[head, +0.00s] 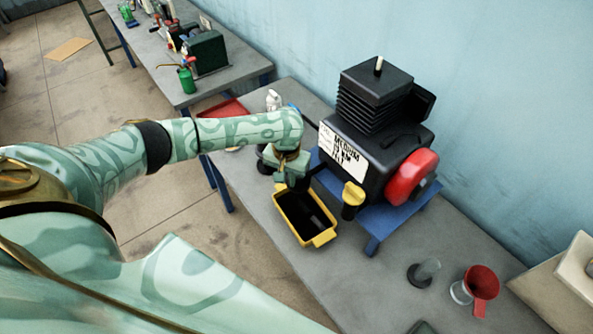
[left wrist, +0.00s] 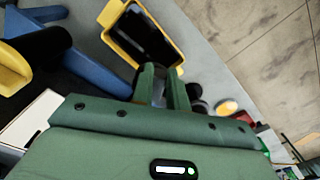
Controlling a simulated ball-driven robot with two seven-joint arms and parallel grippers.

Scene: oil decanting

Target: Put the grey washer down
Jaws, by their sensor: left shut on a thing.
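My left gripper (head: 297,184) points down at the back edge of a yellow tray (head: 324,238) with a dark inside. In the left wrist view its two green fingers (left wrist: 162,86) are a small gap apart. A small grey patch between them looks like the grey washer (left wrist: 160,92). It is mostly hidden by the fingers, and its shape cannot be made out. In that view the yellow tray (left wrist: 113,12) lies just beyond the fingertips. My right gripper is not in view.
A black machine (head: 372,140) with a red end stands on a blue stand (head: 395,222), right of the gripper. A yellow-capped black part (head: 353,194) sticks out near the tray. A red tray (head: 222,110) lies behind my arm.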

